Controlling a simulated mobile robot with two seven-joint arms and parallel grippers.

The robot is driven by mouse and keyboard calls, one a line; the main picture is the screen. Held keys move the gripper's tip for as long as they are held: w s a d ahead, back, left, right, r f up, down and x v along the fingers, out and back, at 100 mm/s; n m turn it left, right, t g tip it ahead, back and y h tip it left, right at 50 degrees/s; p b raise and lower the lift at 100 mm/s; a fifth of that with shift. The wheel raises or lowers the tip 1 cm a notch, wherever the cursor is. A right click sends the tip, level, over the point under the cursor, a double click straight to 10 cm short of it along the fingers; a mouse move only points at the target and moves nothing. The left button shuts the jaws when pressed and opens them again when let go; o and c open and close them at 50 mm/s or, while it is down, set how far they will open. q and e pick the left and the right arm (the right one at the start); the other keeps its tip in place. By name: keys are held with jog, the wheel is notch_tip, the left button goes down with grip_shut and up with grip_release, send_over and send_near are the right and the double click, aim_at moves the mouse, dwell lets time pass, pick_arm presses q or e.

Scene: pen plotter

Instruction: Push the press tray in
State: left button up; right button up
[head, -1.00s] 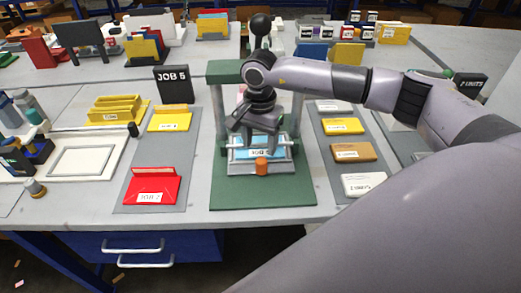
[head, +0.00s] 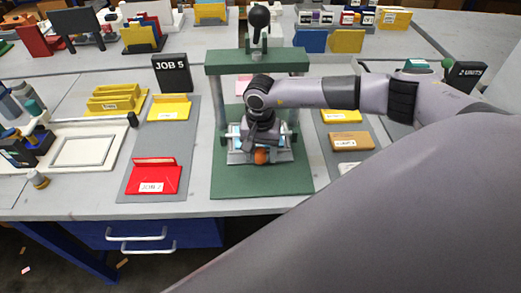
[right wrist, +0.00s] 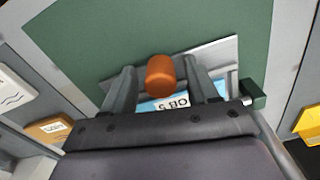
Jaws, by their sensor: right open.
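The press tray (head: 238,158) is a grey plate low in the green press (head: 222,70), with an orange knob (head: 261,157) at its front edge. A blue card with a white label lies on it, mostly hidden by my gripper in the head view. My right gripper (head: 262,143) points down over the tray, just behind the knob. In the right wrist view, the knob (right wrist: 160,75) shows between the two spread fingers (right wrist: 160,88); I cannot tell whether they touch it. The right gripper is open. My left gripper is out of view.
A red JOB 2 holder (head: 153,178) and a yellow holder (head: 168,108) stand left of the press. A brown block (head: 351,142) and a yellow block (head: 341,116) lie on the right mat. The green base (head: 262,182) is bare in front of the tray.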

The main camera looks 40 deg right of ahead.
grip_shut()
jog(key=w+b, duration=0.1)
jog(key=w+d+b, duration=0.1)
jog(key=w+b, duration=0.1)
jog(key=shift+d+f+b, duration=0.25)
jog(key=shift+d+b, duration=0.1)
jog(key=shift+d, duration=0.05)
jog(key=shift+w+d+r+b, duration=0.25)
jog(key=shift+w+b, duration=0.05)
jog(key=shift+w, duration=0.05)
jog(key=shift+r, duration=0.15)
grip_release()
jog(key=shift+w+d, duration=0.1)
jog(key=shift+w, duration=0.05)
